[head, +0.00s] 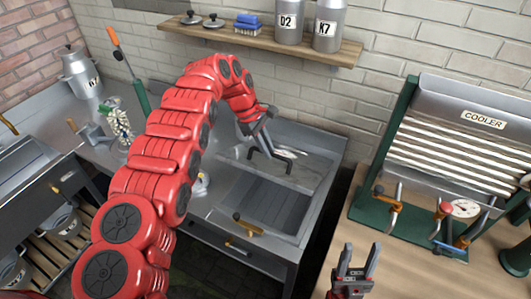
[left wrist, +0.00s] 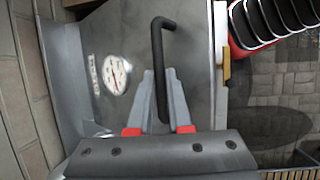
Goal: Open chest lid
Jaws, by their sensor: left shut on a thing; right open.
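The grey metal chest (head: 300,232) stands in the middle of the head view. A grey panel with a black bar handle (head: 283,157) lies at its back part; I take it for the lid (head: 318,172), but cannot tell how far open it is. My left gripper (head: 264,142) is shut on the handle. In the left wrist view the bent black handle (left wrist: 158,60) passes between the fingers (left wrist: 160,92), beside a round gauge (left wrist: 116,74) on the grey surface. My right gripper (head: 357,262) is open and empty at the bottom right, apart from the chest.
A green-framed cooler (head: 452,130) with pipes and taps stands on the wooden counter (head: 400,262) at the right. A wall shelf (head: 260,42) holds cans and a blue brush. A milk churn (head: 80,72) and a glass jar (head: 120,122) stand at the left.

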